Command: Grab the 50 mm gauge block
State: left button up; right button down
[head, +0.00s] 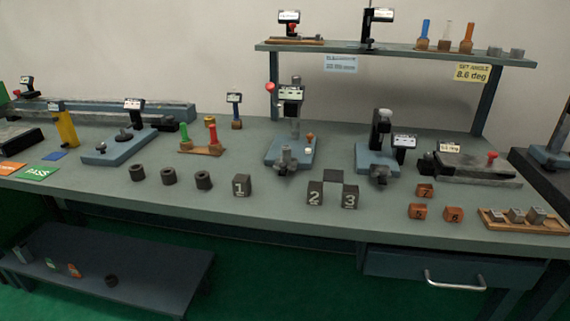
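Three grey metal blocks sit in a row in a wooden tray (494,225) at the front right of the bench: a left block (496,215), a middle block (517,215) and a right block (537,215). They look like gauge blocks, but any size marking is too small to read, so I cannot tell which is the 50 mm one. Neither of my grippers is in view.
The bench (275,210) also holds dark blocks numbered 1 (242,185), 2 (315,194) and 3 (350,196), orange blocks (453,214) left of the tray, and several gauges and stands behind. A raised shelf (385,48) stands at the back. A drawer (420,268) is below.

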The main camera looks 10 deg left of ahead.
aim_at(286, 151)
jog(key=i+j+z, duration=0.15)
jog(key=z, duration=0.25)
jog(key=i+j+z, duration=0.15)
jog(key=j+z, duration=0.2)
jog(key=i+j+z, duration=0.1)
jog(key=j+z, duration=0.3)
jog(key=l, duration=0.1)
